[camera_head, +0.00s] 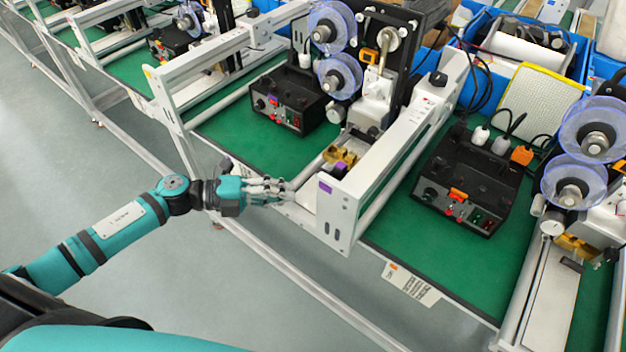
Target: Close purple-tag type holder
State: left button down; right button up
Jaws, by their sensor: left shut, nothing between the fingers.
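A purple tag (325,188) is on the white end plate of the coder in the middle. Just behind it, a small brass-coloured type holder (340,156) with a purple block (340,170) sits on that coder's light slide. At this size I cannot tell whether the holder is open or closed. My left gripper (284,190) reaches in from the left at the front of this coder, left of the purple tag. Its fingers are shut and empty; whether they touch the frame is unclear. My right gripper is not in view.
A black control box (290,100) stands on the green mat left of the holder, another (470,185) to the right. Clear reels (340,75) stand behind. A second coder with a brass-coloured part (577,246) is at right. The grey floor at left is clear.

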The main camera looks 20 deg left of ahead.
aim_at(313, 195)
pick_arm(q)
jog(key=x, duration=0.4)
jog(key=shift+r+p, duration=0.25)
jog(key=shift+p, duration=0.15)
jog(key=shift+w+d+f+p, duration=0.1)
jog(key=shift+w+d+f, duration=0.1)
jog(key=shift+w, duration=0.4)
jog(key=shift+w+d+f+p, duration=0.1)
jog(key=shift+w+d+f, duration=0.1)
jog(key=shift+w, duration=0.45)
jog(key=shift+w+d+f+p, duration=0.1)
jog(key=shift+w+d+f, duration=0.1)
jog(key=shift+w, duration=0.4)
jog(key=shift+w, duration=0.1)
jog(key=w+b, duration=0.1)
jog(key=w+d, duration=0.1)
jog(key=w, duration=0.1)
jog(key=shift+f+b, duration=0.1)
jog(key=shift+b, duration=0.25)
jog(key=shift+w+d, duration=0.2)
jog(key=shift+w, duration=0.15)
jog(key=shift+s+a, duration=0.1)
jog(key=shift+s, duration=0.05)
